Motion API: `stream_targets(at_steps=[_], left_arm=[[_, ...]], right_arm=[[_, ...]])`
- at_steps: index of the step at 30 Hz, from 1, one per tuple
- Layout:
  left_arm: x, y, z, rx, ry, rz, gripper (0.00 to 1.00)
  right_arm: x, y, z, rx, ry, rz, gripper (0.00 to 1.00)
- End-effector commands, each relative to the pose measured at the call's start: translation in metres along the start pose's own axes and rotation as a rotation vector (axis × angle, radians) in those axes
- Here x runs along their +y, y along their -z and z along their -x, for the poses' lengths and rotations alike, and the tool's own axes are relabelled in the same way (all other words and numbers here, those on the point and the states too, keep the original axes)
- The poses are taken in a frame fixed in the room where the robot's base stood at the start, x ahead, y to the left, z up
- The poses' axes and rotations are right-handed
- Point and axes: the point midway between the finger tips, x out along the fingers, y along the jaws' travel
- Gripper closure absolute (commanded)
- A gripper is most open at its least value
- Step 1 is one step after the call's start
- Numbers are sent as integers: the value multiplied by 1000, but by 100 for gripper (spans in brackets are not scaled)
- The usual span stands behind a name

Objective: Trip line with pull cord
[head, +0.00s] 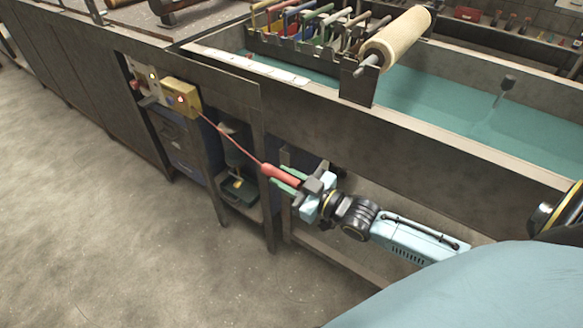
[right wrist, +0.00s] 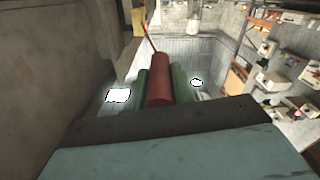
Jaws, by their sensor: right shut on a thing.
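A yellow switch box (head: 181,97) with a lit red spot is mounted high on the bench's side. A thin red cord (head: 232,141) runs from it, looking straight, down to a red handle (head: 277,172). My right gripper (head: 281,178) is shut on the handle, its green fingers on either side. In the right wrist view, the handle (right wrist: 158,88) lies between the two green fingers, and the cord (right wrist: 149,38) leads away from its far end. My left gripper is not in view.
The bench (head: 420,150) with a teal top and a beige roll (head: 398,40) stands behind my right arm. A dark green machine (head: 238,185) sits on a low shelf. The concrete floor (head: 90,200) at left is clear.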

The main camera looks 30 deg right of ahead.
Motion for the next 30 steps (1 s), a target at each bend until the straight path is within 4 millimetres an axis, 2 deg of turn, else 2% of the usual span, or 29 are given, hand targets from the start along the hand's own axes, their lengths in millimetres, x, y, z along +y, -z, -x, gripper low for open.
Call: stream_targets(at_steps=[3,13,14,18,26,30], left_arm=[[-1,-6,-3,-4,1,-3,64],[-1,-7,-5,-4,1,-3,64],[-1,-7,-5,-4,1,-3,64],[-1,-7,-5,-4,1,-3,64],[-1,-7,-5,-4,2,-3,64],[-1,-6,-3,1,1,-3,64]], right_arm=[[-6,0,1,-4,3,-4,100],[-8,0,1,-5,4,-3,100],[-8,0,1,-5,4,-3,72],[-8,0,1,-4,4,-3,54],[-7,1,1,-2,3,-2,53],[-7,0,8,-4,4,-2,53]])
